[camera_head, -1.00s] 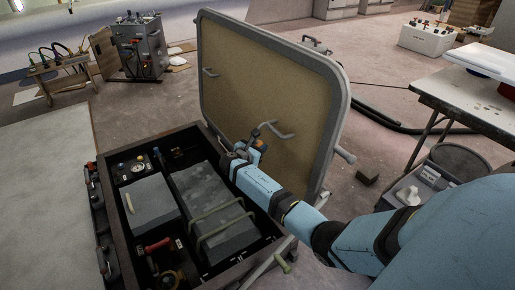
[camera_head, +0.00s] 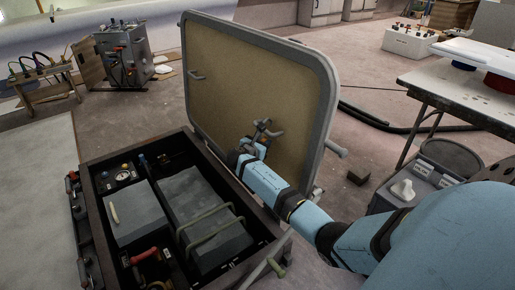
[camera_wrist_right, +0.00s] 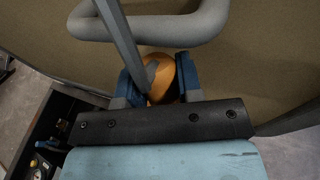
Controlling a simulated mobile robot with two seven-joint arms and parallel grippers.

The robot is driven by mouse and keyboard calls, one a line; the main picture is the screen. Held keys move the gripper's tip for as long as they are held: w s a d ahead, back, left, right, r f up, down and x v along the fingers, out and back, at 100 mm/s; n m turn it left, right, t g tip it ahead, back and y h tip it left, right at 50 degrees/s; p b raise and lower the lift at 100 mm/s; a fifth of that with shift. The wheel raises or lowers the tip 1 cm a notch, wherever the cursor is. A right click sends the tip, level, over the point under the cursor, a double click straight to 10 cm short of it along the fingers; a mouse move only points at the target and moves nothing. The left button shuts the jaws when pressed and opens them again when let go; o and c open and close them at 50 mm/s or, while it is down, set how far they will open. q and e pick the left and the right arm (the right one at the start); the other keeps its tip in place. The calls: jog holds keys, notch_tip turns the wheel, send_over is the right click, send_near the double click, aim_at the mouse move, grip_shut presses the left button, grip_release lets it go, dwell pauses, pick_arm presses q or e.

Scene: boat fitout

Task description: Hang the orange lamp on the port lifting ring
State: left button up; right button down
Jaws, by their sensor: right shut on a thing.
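My right gripper (camera_head: 262,138) is at the tan inner face of the raised hatch lid (camera_head: 240,75). In the right wrist view its blue fingers (camera_wrist_right: 160,88) are shut on the orange lamp (camera_wrist_right: 186,72), of which only a rounded part shows between them. A grey bar (camera_wrist_right: 121,35) runs up from the lamp across a bent grey ring (camera_wrist_right: 185,27) on the lid. I cannot tell whether the bar is hooked around the ring or only in front of it. Another ring (camera_head: 197,76) sits on the lid's left side. My left gripper is out of view.
Below the lid is an open locker (camera_head: 92,215) with grey boxes (camera_head: 205,205), green rails and red-handled parts. A table (camera_head: 445,85) stands at the right, with a grey bin (camera_head: 400,190) below it. Hoses lie on the floor behind the lid.

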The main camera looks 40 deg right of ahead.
jog(key=shift+d+f, duration=0.15)
jog(key=shift+f, duration=0.05)
jog(key=shift+a+f, duration=0.2)
jog(key=shift+f, duration=0.5)
jog(key=shift+a+f, duration=0.2)
jog(key=shift+f, duration=0.5)
jog(key=shift+c, duration=0.4)
grip_release()
